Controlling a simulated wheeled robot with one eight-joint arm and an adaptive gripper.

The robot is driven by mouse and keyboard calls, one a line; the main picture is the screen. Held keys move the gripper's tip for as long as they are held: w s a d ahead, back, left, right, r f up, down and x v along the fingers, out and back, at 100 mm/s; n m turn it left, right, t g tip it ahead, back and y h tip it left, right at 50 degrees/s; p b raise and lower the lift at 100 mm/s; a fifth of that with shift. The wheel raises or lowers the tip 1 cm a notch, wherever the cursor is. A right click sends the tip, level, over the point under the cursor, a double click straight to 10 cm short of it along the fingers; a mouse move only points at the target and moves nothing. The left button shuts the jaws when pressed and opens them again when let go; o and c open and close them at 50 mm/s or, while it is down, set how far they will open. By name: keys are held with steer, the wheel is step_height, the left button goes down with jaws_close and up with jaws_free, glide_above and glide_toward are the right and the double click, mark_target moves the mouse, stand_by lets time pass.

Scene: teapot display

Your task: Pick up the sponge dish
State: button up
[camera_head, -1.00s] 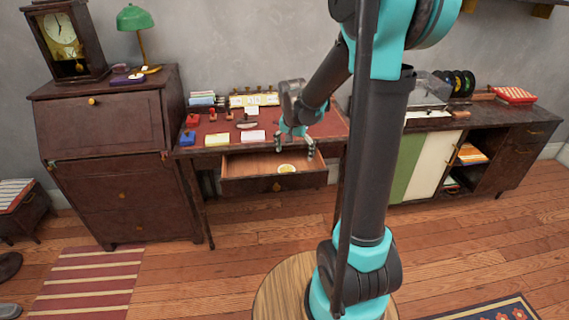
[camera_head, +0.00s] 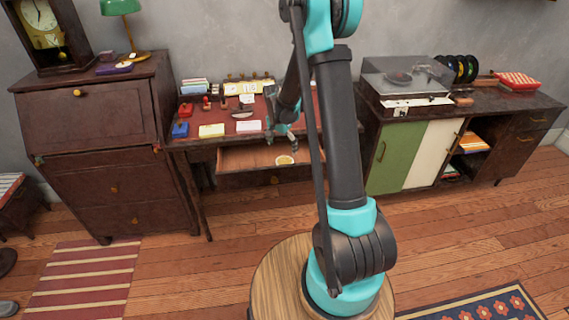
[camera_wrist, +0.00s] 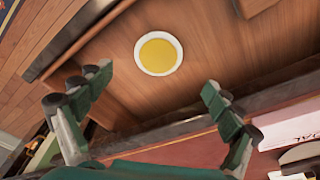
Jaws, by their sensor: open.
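The sponge dish (camera_head: 285,160) is a small round white dish with a yellow sponge filling it. It sits on the wooden floor of the open desk drawer (camera_head: 238,160). In the wrist view the dish (camera_wrist: 158,54) lies whole and unobstructed, beyond the fingertips and roughly between them. My gripper (camera_head: 281,139) is over the drawer near the desk's front edge. In the wrist view my gripper (camera_wrist: 156,80) has its two green fingers spread wide, with nothing between them. The fingers are apart from the dish.
The desk top (camera_head: 228,117) behind the drawer holds paper pads (camera_head: 212,130), stamps and a blue box (camera_head: 180,130). Its front edge lies close to my fingers. A dark bureau (camera_head: 95,130) stands left; a sideboard with a turntable (camera_head: 405,80) stands right.

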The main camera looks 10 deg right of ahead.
mark_target(284, 160)
steer(key=shift+w+d+f, duration=0.1)
steer(key=shift+d+f, duration=0.05)
steer(key=shift+f, duration=1.1)
steer(key=shift+w+d+f, duration=0.1)
steer(key=shift+f, duration=1.1)
steer(key=shift+w+d+f, duration=0.1)
steer(key=shift+d+f, duration=0.05)
steer(key=shift+f, duration=1.1)
steer(key=c, duration=1.4)
